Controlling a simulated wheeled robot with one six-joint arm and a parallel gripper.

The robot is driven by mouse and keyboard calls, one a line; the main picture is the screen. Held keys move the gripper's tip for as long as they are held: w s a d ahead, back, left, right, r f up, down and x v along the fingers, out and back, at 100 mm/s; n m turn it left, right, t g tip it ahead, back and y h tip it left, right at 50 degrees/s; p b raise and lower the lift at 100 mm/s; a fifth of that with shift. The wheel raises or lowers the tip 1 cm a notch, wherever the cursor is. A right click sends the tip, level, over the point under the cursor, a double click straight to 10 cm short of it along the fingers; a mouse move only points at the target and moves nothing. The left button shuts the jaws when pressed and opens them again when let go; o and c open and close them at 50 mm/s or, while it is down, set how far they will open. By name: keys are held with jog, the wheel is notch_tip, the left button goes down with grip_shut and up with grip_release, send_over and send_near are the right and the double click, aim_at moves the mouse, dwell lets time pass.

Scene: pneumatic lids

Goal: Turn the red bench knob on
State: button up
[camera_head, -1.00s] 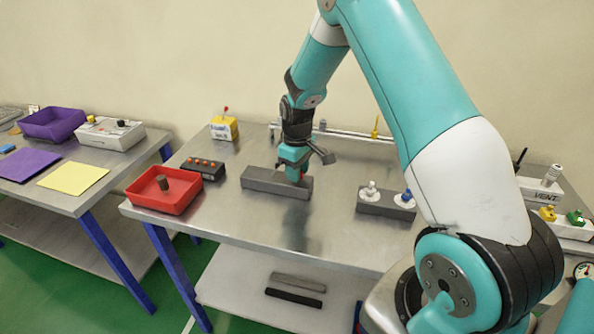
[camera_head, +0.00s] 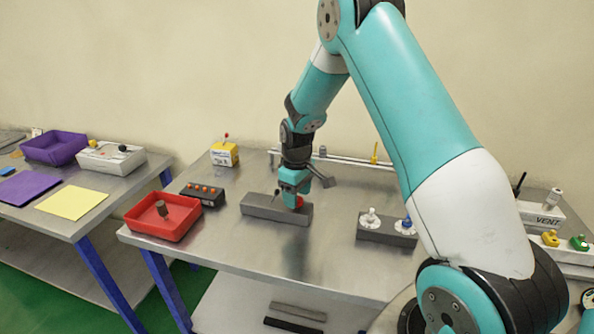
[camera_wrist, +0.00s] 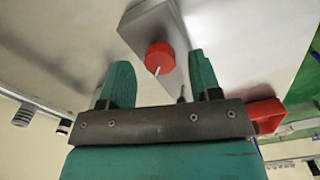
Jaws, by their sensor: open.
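The red knob (camera_wrist: 160,57) with a short white mark sits on the end of a grey block (camera_wrist: 148,18) in the wrist view. In the head view the red knob (camera_head: 298,202) is partly hidden by my gripper (camera_head: 292,192), at the block (camera_head: 262,206) on the middle bench. My gripper (camera_wrist: 159,72) is open, with one green finger on each side of the knob as pictured. The fingertips appear close to the knob; I cannot tell whether they touch it. The white mark points toward the gripper's palm in the wrist view.
A red tray (camera_head: 180,232) holding a brown cylinder and a dark box with orange buttons (camera_head: 200,194) stand left of the block. A grey block with white and blue knobs (camera_head: 375,232) stands right. A rail (camera_head: 345,157) runs behind. The bench front is clear.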

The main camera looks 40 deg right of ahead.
notch_tip(320, 180, up, 17)
jog(key=b, duration=0.2)
jog(key=shift+f, duration=0.2)
